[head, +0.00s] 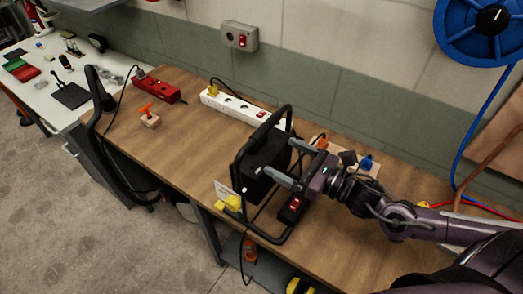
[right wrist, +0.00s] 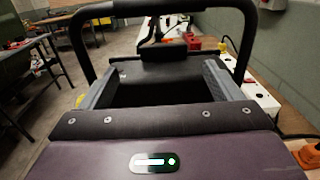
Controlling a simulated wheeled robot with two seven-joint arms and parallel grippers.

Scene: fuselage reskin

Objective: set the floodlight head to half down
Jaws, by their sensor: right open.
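The floodlight head (head: 262,168) is a dark box inside a black tubular stand (head: 238,170) on the wooden bench. It looks tilted, but its exact angle is hard to read. My right gripper (head: 279,157) comes in from the right and is open, with its two grey fingers reaching toward the head's near side. In the right wrist view the dark head (right wrist: 155,75) lies between and beyond the spread fingers (right wrist: 158,85); I cannot tell whether they touch it. The stand's tube arches over it. My left gripper is not in view.
A white power strip (head: 235,105) and a red socket block (head: 157,90) lie behind and left on the bench (head: 190,140). An orange-handled piece (head: 148,115) stands near them. Orange and blue plugs (head: 366,162) sit close behind my right gripper. A blue hose reel (head: 480,30) hangs on the wall.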

